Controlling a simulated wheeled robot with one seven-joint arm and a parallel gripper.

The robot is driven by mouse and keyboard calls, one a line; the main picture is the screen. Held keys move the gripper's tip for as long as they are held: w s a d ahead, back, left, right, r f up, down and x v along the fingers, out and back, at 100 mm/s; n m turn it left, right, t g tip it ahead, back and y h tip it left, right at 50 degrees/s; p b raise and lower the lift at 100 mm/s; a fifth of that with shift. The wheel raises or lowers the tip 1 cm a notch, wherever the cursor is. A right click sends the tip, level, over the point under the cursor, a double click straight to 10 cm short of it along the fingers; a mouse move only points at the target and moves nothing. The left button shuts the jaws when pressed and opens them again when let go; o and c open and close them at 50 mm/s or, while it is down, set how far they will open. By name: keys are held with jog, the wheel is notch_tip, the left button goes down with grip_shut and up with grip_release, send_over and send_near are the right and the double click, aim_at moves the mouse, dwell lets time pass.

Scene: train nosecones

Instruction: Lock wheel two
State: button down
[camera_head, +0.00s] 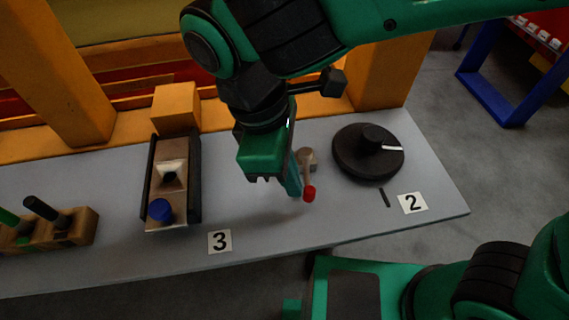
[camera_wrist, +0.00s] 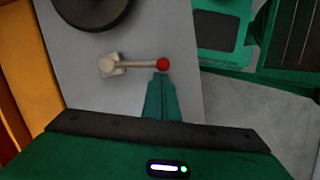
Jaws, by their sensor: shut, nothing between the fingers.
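Wheel two is a black disc (camera_head: 350,168) with a raised hub and a white pointer (camera_head: 392,148) aimed right. It lies flat on the right of the grey table, near the label "2" (camera_head: 412,203). The disc's edge shows in the wrist view (camera_wrist: 92,12). Left of the wheel is a lever with a pale pivot (camera_head: 306,156) and a red knob (camera_head: 309,194) toward the front; the knob also shows in the wrist view (camera_wrist: 162,64). My gripper (camera_head: 296,190) is shut and empty, its fingertips (camera_wrist: 161,80) right beside the red knob. I cannot tell whether they touch.
A short black mark (camera_head: 385,197) lies on the table (camera_head: 265,265) in front of the wheel. Left are a framed block (camera_head: 172,185) with a blue knob, the label "3" (camera_head: 219,241) and a wooden rack (camera_head: 78,228). An orange frame (camera_head: 375,80) stands behind.

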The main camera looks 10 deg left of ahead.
jog(key=shift+s+d+n, duration=0.1)
jog(key=shift+d+n, duration=0.4)
jog(key=shift+d, duration=0.35)
jog(key=shift+d, duration=0.2)
